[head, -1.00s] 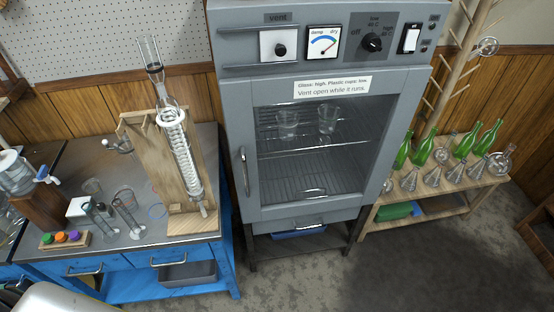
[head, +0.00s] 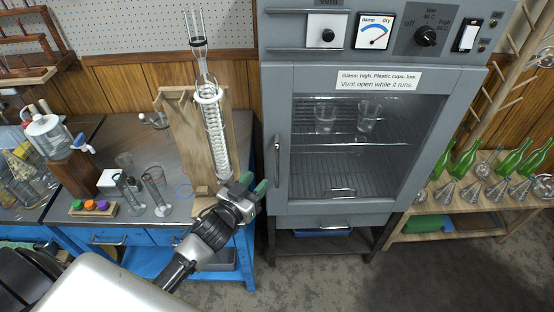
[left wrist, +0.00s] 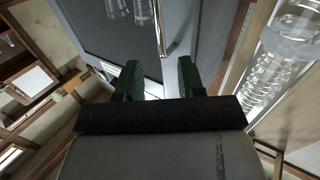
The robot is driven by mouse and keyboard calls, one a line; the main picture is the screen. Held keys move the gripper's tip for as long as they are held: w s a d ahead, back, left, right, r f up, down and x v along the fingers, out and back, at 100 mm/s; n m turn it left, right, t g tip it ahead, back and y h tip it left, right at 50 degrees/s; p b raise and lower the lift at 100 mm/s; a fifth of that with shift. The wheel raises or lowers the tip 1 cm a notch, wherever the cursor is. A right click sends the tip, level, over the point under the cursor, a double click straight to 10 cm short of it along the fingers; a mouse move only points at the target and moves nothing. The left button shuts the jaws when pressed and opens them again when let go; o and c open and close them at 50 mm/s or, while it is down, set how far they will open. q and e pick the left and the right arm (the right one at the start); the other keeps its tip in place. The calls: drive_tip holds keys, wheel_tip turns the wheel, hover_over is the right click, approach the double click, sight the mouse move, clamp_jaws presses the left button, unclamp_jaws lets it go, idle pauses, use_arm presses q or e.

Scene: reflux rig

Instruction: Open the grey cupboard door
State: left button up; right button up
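The grey cupboard (head: 282,95) has a shut door with a dark glass window (head: 365,150). Its upright metal handle (head: 277,160) is on the door's left side, and also shows in the left wrist view (left wrist: 160,30). My left gripper (head: 254,184) has green fingers, is open and empty, and is left of the handle and a little below its middle in the head view, apart from it. In the left wrist view the handle lies beyond the gap between the fingers (left wrist: 160,72). My right gripper is not in view.
The wooden stand (head: 190,135) with the glass condenser (head: 213,125) is close to my left gripper, on the blue bench (head: 115,260). Two clear cups (head: 367,115) stand inside the cupboard. A wooden rack (head: 470,222) with green bottles is at right. Floor in front is clear.

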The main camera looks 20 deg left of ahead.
sight(276, 160)
use_arm(q)
drive_tip(key=w, duration=0.3)
drive_tip(key=w+d+p, duration=0.1)
drive_tip(key=w, duration=0.3)
drive_tip(key=w+d, duration=0.1)
drive_tip(key=w, duration=0.2)
drive_tip(key=shift+w, duration=0.15)
drive_tip(key=shift+a, duration=0.1)
clamp_jaws()
